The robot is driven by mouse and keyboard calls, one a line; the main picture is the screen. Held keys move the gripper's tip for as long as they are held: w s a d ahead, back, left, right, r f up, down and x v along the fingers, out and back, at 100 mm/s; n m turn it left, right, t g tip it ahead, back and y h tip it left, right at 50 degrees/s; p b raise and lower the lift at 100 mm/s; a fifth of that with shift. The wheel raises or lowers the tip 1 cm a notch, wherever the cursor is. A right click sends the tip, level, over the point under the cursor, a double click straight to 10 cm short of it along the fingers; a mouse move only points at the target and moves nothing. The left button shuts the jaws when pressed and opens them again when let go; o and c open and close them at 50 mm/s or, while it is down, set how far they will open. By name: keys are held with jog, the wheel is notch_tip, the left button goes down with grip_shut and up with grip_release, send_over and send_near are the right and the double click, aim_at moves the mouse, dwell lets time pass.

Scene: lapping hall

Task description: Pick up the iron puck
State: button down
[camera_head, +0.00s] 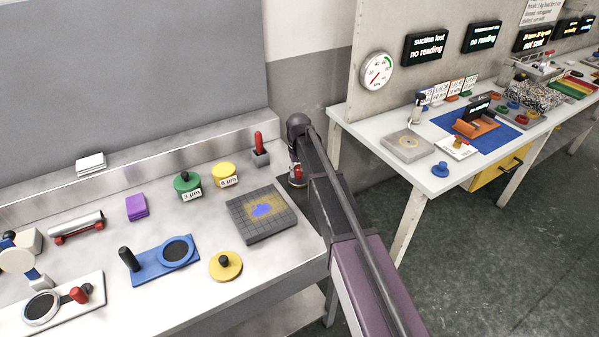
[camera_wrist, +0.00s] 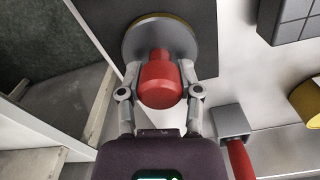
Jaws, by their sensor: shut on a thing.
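A round grey puck (camera_wrist: 140,42) with a brass-coloured edge and a red knob, which I take for the iron puck, shows in the wrist view. My gripper (camera_wrist: 158,78) is shut on its red knob, one finger on each side. The puck overlaps a dark grey plate (camera_wrist: 228,75); I cannot tell whether it touches it or hangs above it. In the head view my gripper (camera_head: 297,174) is small beyond the gridded plate, at the bench's right end. A bit of red shows there; the puck's disc is mostly hidden by my arm.
Near my gripper stand a grey block with a red handle (camera_head: 259,145), a yellow jar (camera_head: 223,174), a green jar (camera_head: 187,185) and the gridded plate (camera_head: 250,226). A brass disc (camera_head: 225,265) and a blue fixture (camera_head: 165,258) lie nearer. A second table (camera_head: 395,180) stands right, across a gap.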

aim_at(299, 166)
jog(key=shift+r+p, duration=1.6)
jog(key=shift+r, duration=0.1)
jog(key=s+d, duration=0.2)
jog(key=s, duration=0.3)
jog(key=s+d, duration=0.2)
jog(key=s, duration=0.3)
jog(key=s+d+r+p, duration=0.1)
jog(key=s+d, duration=0.1)
jog(key=s, duration=0.2)
jog(key=shift+s+r, duration=0.1)
jog(key=shift+s, duration=0.3)
jog(key=c, duration=1.1)
grip_release()
jog(key=shift+c, duration=1.4)
jog(key=shift+d, duration=0.15)
